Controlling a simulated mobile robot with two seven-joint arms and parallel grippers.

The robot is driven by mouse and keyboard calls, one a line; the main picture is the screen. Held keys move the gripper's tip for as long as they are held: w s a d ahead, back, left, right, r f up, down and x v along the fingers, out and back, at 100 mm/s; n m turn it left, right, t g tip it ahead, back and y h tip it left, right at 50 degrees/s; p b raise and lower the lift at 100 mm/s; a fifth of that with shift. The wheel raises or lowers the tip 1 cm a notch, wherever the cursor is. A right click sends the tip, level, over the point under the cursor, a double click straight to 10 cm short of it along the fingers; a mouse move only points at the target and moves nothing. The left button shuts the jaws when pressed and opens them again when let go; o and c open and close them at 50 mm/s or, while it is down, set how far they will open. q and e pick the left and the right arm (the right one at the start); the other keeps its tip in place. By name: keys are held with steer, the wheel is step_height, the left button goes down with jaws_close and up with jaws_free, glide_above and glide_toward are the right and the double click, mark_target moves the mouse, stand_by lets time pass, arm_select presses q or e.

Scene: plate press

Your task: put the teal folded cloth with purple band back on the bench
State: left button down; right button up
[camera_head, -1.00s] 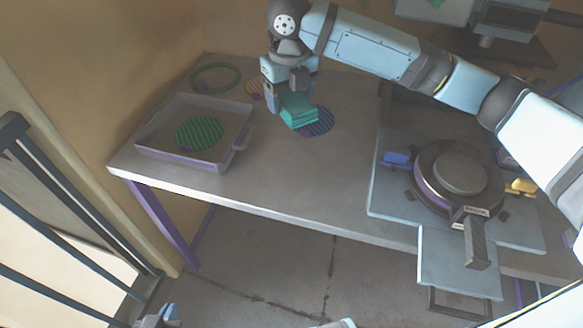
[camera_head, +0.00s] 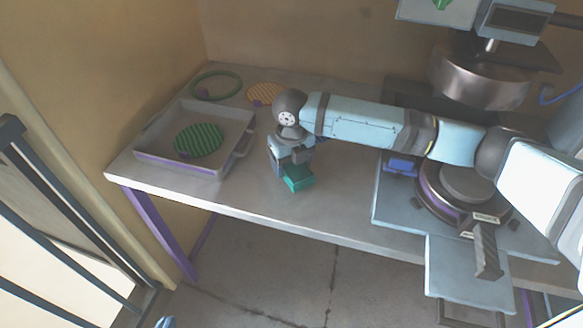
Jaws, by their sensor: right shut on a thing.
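The teal folded cloth (camera_head: 298,180) is near the front middle of the grey bench (camera_head: 236,188). My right gripper (camera_head: 291,166) points down from above and is shut on the cloth. I cannot tell whether the cloth touches the bench top or hangs just above it. Its purple band is not visible. Only a small tip of my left gripper (camera_head: 166,322) shows at the bottom edge, low and away from the bench; its jaws cannot be made out.
A grey tray (camera_head: 143,151) with a green striped disc (camera_head: 198,140) stands left. A green ring (camera_head: 238,82) and an orange striped disc (camera_head: 265,94) lie behind. The press (camera_head: 483,78) and its round plate (camera_head: 427,196) are right. Bench around the cloth is clear.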

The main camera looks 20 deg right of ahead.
mark_target(292, 163)
steer(key=shift+f, duration=0.65)
steer(key=o, duration=0.9)
steer(key=shift+f, duration=0.1)
step_height(292, 163, up, 12)
steer(key=shift+r+p, duration=0.2)
steer(key=shift+p, duration=0.85)
steer(key=shift+f, duration=0.1)
